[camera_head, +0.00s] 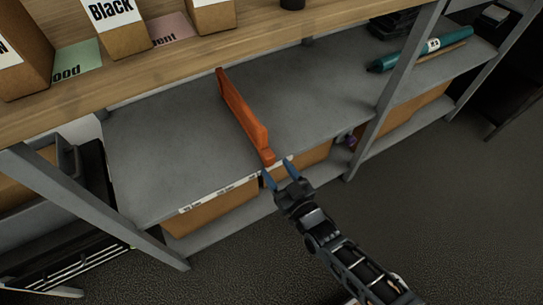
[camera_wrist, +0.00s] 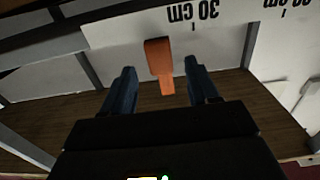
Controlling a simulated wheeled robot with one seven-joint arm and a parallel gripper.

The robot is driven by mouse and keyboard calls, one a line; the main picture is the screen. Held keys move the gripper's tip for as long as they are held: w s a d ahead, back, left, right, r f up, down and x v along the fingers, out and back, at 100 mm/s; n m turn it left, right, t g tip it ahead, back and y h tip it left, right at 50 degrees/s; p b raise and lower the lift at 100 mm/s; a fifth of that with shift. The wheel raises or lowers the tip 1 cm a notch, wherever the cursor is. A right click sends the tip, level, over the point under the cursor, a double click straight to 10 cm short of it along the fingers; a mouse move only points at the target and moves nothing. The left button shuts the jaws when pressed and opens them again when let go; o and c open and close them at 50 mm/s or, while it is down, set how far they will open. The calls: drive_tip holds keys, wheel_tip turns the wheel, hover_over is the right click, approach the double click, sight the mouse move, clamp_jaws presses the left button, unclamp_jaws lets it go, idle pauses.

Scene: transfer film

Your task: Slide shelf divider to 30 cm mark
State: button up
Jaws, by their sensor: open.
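The orange shelf divider (camera_head: 242,115) stands upright on the grey metal shelf (camera_head: 330,95), running from back to front. Its front end is at the shelf's front edge. In the wrist view the divider's orange end (camera_wrist: 160,60) sits between the two blue fingers, apart from both. My gripper (camera_head: 278,172) is open, with its fingers on either side of the divider's front end. The wrist view also shows my gripper (camera_wrist: 160,85). A label strip (camera_head: 222,187) runs along the shelf edge. In the wrist view, a 30 cm mark (camera_wrist: 194,10) appears upside down just right of the divider.
A wooden shelf (camera_head: 185,60) above carries cardboard boxes (camera_head: 120,30) and coloured cards. Cardboard boxes (camera_head: 215,212) stand on the shelf below. A grey upright post (camera_head: 395,90) is to the right, with a teal tube (camera_head: 415,55) beyond it. The grey shelf is clear on both sides of the divider.

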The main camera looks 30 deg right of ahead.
sight(265, 153)
drive_tip(key=w+b, duration=0.1)
drive_tip(key=w, duration=0.6)
drive_tip(key=shift+w, duration=0.25)
clamp_jaws()
idle(0.3)
